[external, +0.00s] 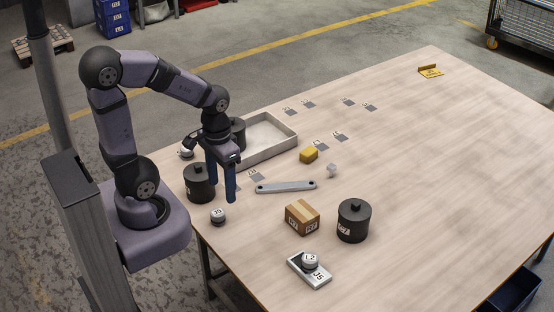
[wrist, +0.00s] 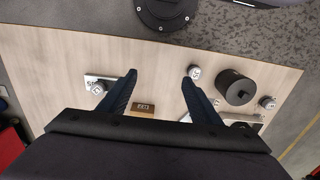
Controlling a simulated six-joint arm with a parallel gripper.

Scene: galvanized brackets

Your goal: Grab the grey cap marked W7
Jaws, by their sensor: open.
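Three small round grey-white caps with dark bands are in view, and I cannot read W7 on any. One cap (external: 218,216) stands on the table's near left, with a mark like 35; it also shows in the wrist view (wrist: 194,72), beside the right fingertip. A second cap (external: 309,261) sits on a metal plate (external: 320,281) marked like 35; it shows in the wrist view (wrist: 98,87). A third cap (external: 186,152), partly hidden behind my arm, shows in the wrist view (wrist: 267,102). My gripper (external: 222,194) points down, open and empty, above the table near the first cap.
A black lidded pot (external: 198,186) stands left of my gripper, another (external: 353,222) at right, and a third (external: 237,133) behind.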

